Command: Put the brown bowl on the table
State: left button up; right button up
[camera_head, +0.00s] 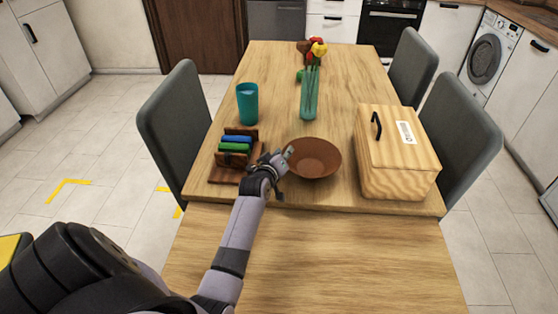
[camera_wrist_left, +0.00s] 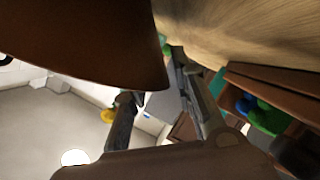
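The brown bowl (camera_head: 316,160) is upright over the near part of the wooden table (camera_head: 280,75). I cannot tell for sure whether it rests on the tabletop. My left gripper (camera_head: 284,161) is at the bowl's left rim. In the left wrist view the bowl (camera_wrist_left: 85,40) fills the upper left, close to the camera. There my left gripper (camera_wrist_left: 158,92) has its two fingers apart, with the bowl's edge close to them. One fingertip is partly hidden behind the bowl. I cannot tell whether the fingers touch it. My right gripper is not in view.
A wooden rack (camera_head: 235,155) with blue and green items stands just left of the gripper. A teal cup (camera_head: 247,103) and a flower vase (camera_head: 309,95) stand behind. A wooden box (camera_head: 397,155) is at the right. The near tabletop (camera_head: 330,265) is clear.

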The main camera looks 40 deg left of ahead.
pick_arm(q)
jog(key=v, duration=1)
jog(key=shift+s+d, duration=0.1)
jog(key=shift+s, duration=0.3)
jog(key=shift+s+d+r, duration=0.15)
jog(key=shift+s, duration=0.3)
